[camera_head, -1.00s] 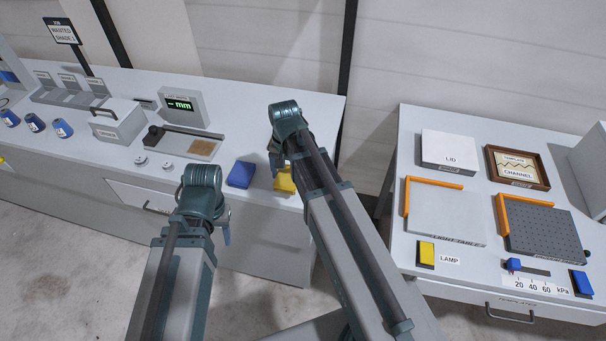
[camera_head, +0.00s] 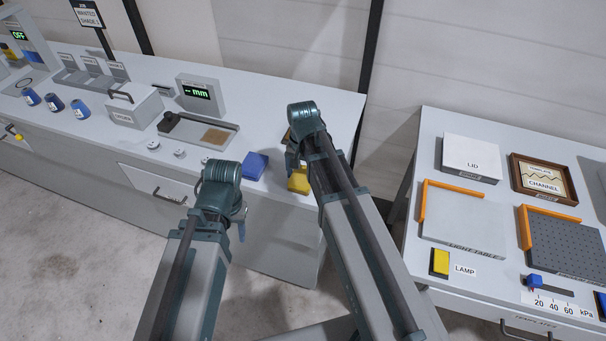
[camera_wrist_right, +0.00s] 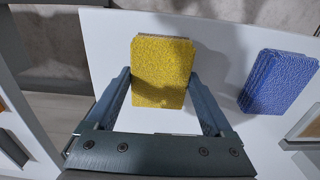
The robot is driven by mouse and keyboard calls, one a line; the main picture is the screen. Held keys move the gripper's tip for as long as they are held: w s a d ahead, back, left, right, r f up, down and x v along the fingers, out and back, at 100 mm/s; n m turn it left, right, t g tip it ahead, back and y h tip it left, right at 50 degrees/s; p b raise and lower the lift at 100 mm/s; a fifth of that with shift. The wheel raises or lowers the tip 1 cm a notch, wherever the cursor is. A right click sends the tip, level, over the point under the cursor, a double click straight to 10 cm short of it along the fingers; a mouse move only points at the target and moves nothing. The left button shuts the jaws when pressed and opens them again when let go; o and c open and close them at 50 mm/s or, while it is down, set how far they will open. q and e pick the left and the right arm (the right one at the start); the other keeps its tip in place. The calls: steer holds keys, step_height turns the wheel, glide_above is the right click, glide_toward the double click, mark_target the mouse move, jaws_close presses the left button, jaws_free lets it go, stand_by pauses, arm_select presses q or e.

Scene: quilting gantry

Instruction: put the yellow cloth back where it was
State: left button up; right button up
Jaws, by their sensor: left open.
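The yellow cloth (camera_head: 299,181) is a thick pad at the front right edge of the long grey bench, right of the blue cloth (camera_head: 256,165). In the right wrist view the yellow cloth (camera_wrist_right: 163,70) lies between the fingers of my right gripper (camera_wrist_right: 163,85), with a finger against each side. It is at or just above the white bench top; I cannot tell which. In the head view my right gripper (camera_head: 293,158) points down over it and hides part of it. My left gripper (camera_head: 240,226) is empty in front of the bench and partly hidden by its arm.
The blue cloth (camera_wrist_right: 278,80) lies close beside, with a clear gap. A tray (camera_head: 198,132), a gauge (camera_head: 200,95) and small white discs stand farther left on the bench. A gap separates it from the right table with the light table (camera_head: 465,218) and lid (camera_head: 470,157).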

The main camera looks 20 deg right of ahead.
mark_target(302, 176)
steer(key=shift+o, duration=1)
steer(key=shift+r, duration=0.1)
step_height(302, 176, up, 12)
steer(key=p, duration=1.3)
steer(key=s+a+n+h, duration=0.1)
steer(key=s+a+n, duration=0.9)
steer(key=s, duration=0.4)
steer(key=shift+s+a+r+n+b, duration=0.15)
steer(key=shift+s+a+n+b, duration=0.05)
steer(key=shift+n+b, duration=0.1)
step_height(302, 176, down, 6)
steer(key=b, duration=0.6)
